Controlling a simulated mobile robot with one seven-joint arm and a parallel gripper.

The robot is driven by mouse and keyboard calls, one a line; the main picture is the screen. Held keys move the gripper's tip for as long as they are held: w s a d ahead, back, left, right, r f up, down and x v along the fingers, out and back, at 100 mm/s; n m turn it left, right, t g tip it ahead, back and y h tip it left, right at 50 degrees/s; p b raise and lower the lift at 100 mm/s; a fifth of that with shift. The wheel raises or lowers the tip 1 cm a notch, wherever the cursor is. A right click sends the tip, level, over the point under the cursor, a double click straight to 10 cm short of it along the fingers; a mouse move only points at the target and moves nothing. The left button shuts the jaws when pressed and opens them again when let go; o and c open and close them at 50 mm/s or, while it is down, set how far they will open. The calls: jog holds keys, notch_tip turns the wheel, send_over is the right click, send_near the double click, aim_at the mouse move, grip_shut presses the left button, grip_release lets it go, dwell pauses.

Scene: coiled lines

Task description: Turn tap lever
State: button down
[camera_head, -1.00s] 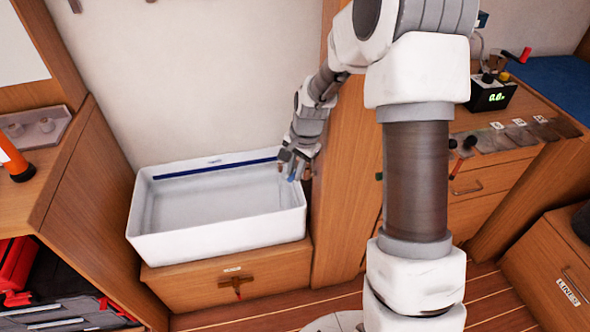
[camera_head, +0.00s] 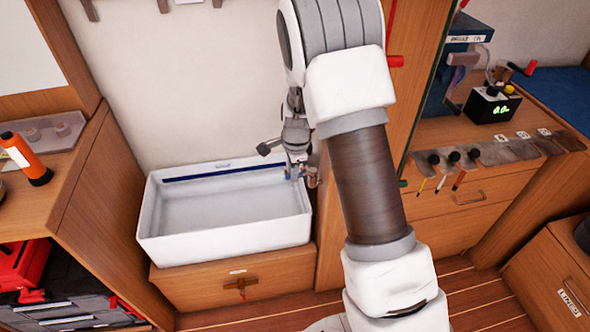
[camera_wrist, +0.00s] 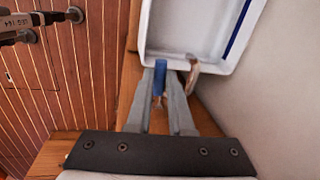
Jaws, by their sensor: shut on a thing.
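My gripper (camera_head: 294,172) is at the right end of the white basin (camera_head: 225,245), low by its rim. In the wrist view my gripper (camera_wrist: 166,75) has its fingers close together around a blue piece (camera_wrist: 160,78), which looks like the tap lever. A dull metal tap part (camera_wrist: 192,75) stands beside it at the basin's edge. The tap also shows in the head view (camera_head: 313,178), just right of the fingers, small and partly covered. The fingers hide much of the lever, and its exact angle is hard to tell.
A wooden drawer front (camera_head: 265,279) with a brown latch is under the basin. A wooden partition stands close to the right of the tap, partly behind my arm. An orange flashlight (camera_head: 27,160) stands on the left shelf. The basin is empty.

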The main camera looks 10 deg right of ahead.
jog(key=shift+w+m+p, duration=0.35)
jog(key=shift+m+p, duration=0.05)
jog(key=shift+m, duration=0.2)
jog(key=c, duration=0.8)
grip_release()
jog(key=shift+r, duration=0.1)
jog(key=s+r+p, duration=0.1)
jog(key=r, duration=0.4)
jog(key=s+r+p, duration=0.1)
jog(key=r, duration=0.5)
jog(key=s+r+p, duration=0.1)
jog(key=r, duration=0.5)
jog(key=shift+s, duration=0.2)
